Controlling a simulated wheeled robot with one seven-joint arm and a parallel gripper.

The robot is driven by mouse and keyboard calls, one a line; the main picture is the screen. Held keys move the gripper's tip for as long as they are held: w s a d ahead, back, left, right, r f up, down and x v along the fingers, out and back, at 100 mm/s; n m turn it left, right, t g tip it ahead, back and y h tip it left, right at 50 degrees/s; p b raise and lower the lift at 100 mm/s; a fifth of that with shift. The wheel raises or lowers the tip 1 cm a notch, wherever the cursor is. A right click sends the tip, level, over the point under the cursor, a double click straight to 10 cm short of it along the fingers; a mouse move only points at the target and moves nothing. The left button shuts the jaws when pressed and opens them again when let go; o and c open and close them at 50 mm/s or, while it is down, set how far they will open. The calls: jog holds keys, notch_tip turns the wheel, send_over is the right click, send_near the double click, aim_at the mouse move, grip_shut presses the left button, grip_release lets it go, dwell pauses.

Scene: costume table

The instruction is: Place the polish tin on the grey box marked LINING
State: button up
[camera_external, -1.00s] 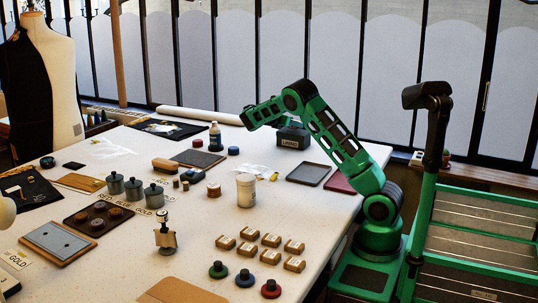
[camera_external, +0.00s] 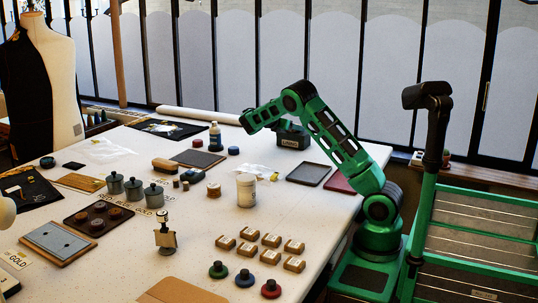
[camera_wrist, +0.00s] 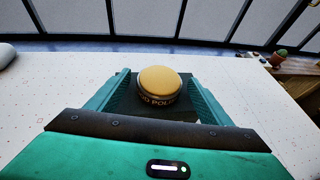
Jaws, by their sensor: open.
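The polish tin (camera_wrist: 159,82) has a round yellow lid and a dark side with pale lettering. In the wrist view it stands upright over the dark top of the grey box (camera_wrist: 184,109) and appears to rest on it. The grey box marked LINING (camera_external: 292,141) stands at the table's back right in the outside view. My gripper (camera_wrist: 157,77) is open, with one finger on each side of the tin and a gap visible at the sides. In the outside view my arm hides the tin and fingers.
A dark tray (camera_external: 308,174) lies in front of the box, with a red mat (camera_external: 340,181) beside it. A white tub (camera_external: 246,190), a bottle (camera_external: 214,136) and a clear plastic bag (camera_external: 258,170) are nearby. A rolled cloth (camera_external: 200,115) lies along the back edge.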

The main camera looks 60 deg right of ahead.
jog(key=v, duration=1.1)
jog(key=shift+a, duration=0.25)
jog(key=shift+d, duration=0.1)
jog(key=x, duration=1.2)
jog(key=shift+f, duration=0.15)
notch_tip(320, 180, up, 3)
jog(key=shift+f, duration=0.2)
jog(key=shift+r, duration=0.5)
